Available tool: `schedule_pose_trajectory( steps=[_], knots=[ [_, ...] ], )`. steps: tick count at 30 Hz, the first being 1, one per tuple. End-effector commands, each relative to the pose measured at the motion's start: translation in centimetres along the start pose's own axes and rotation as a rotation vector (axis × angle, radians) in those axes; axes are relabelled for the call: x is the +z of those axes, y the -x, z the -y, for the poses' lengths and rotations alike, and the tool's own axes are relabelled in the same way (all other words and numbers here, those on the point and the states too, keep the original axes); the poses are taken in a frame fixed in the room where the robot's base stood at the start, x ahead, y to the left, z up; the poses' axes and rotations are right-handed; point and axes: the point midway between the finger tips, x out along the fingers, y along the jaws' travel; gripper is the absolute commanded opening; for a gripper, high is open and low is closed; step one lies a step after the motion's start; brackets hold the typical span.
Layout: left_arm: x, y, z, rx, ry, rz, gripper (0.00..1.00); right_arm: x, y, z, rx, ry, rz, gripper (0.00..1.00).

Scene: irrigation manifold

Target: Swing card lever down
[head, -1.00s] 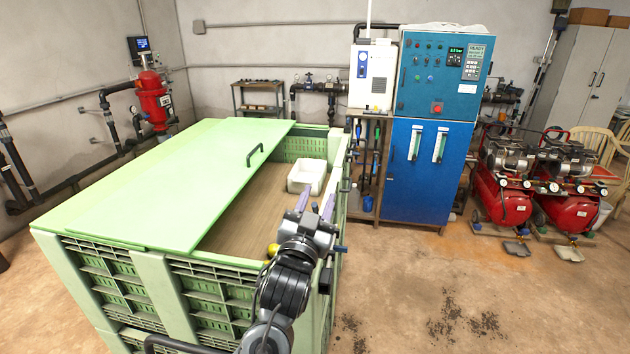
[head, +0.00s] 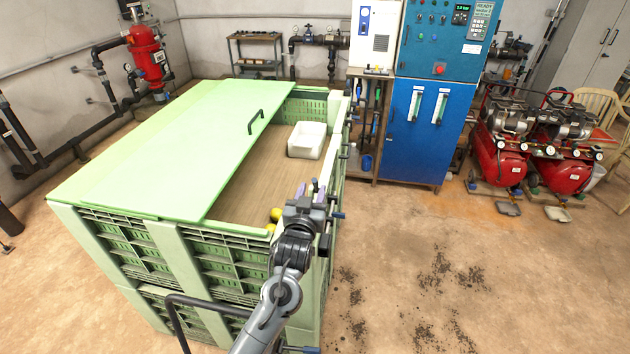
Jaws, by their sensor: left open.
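I cannot tell which part is the card lever. Several small handles stick out along the right side of the green crate (head: 190,250), and the nearest is a blue-tipped handle (head: 338,215) just right of my left gripper. My left gripper (head: 316,187) is over the crate's near right corner, with its purple fingers apart and nothing seen between them. My wrist hides part of the crate's right wall and whatever is mounted there. My right gripper is not in view.
A light green lid (head: 190,150) with a black handle covers the crate's left part. Inside are a white bin (head: 306,140) and yellow round things (head: 276,214). A blue cabinet (head: 415,135) and red compressors (head: 497,155) stand behind. The floor at right is open.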

Motion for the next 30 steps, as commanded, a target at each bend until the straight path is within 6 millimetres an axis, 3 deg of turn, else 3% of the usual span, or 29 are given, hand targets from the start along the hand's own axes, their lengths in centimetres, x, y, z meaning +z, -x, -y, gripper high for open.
schedule_pose_trajectory(
  steps=[10, 25, 30],
  knots=[
    [-0.1, -3.5, 0.0, 0.000, -0.001, 0.000, 0.42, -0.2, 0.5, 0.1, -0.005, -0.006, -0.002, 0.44],
    [0.0, -4.3, 0.0, 0.001, 0.000, -0.001, 0.42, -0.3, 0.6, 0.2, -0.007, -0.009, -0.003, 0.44],
    [0.0, -4.3, 0.0, 0.000, 0.000, 0.000, 0.18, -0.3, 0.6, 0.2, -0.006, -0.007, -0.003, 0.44]
  ],
)
